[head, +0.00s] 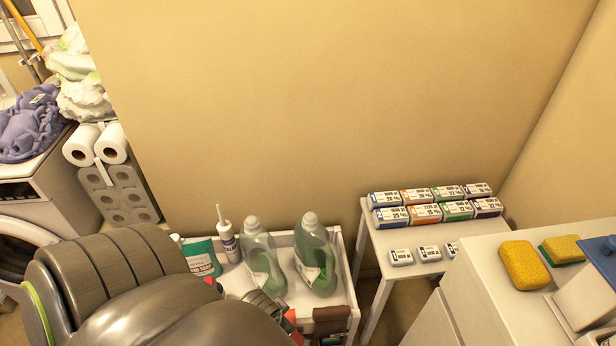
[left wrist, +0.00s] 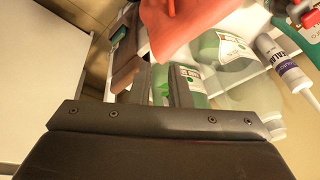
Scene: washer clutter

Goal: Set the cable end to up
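I cannot make out a cable or a cable end in either view. My left gripper (left wrist: 160,84) shows in the left wrist view with its two dark fingers apart and a gap between them. Green bottles show behind the fingers, and I see nothing held in the gap. In the head view a large dark grey arm of mine covers the lower left, and I cannot make out the left fingertips there. My right gripper is in neither view.
A white cart (head: 340,266) holds clear green bottles (head: 316,256) and a sealant tube (head: 228,242). A red cloth-like piece (left wrist: 200,22) hangs near the left gripper. A white table (head: 384,242) carries several small boxes. Sponges (head: 524,265) lie on the right cabinet.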

